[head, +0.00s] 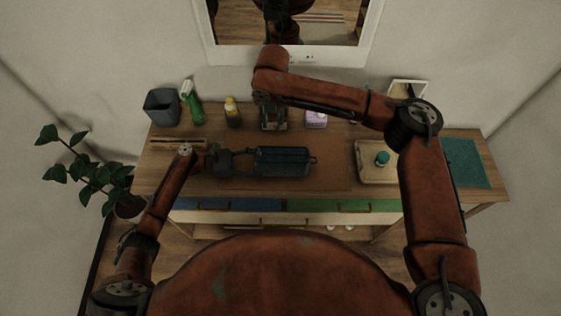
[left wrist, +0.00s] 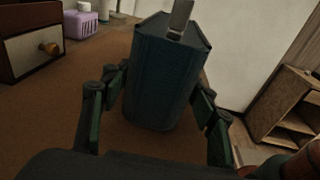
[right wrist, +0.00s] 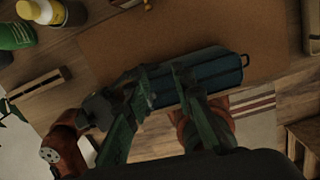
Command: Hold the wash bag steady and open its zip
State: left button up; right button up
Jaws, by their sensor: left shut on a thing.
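The dark blue wash bag (head: 283,162) lies lengthwise on the brown mat, a small loop at its right end. My left gripper (head: 240,160) is shut on its left end; in the left wrist view its fingers flank the bag (left wrist: 160,75). A grey strip shows at the bag's top there; I cannot tell whether it is the zip pull. My right gripper (head: 273,125) is behind the bag in the head view. The fingers partly hide the bag's top.
A green bottle (head: 192,104), a yellow-capped bottle (head: 233,114) and a purple box (head: 316,120) stand along the back. A tray (head: 366,171) with a teal-capped item (head: 382,158) is right of the bag. The mat between bag and tray is clear.

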jog(key=g, duration=0.1)
send_near(259, 153)
jog(key=shift+w+a+f+n, duration=0.3)
jog(key=shift+w+n, duration=0.1)
jog(key=shift+w, duration=0.15)
jog(key=shift+f, duration=0.2)
notch_tip(259, 153, down, 8)
jog(key=shift+f, duration=0.25)
jog(key=shift+d+f, duration=0.1)
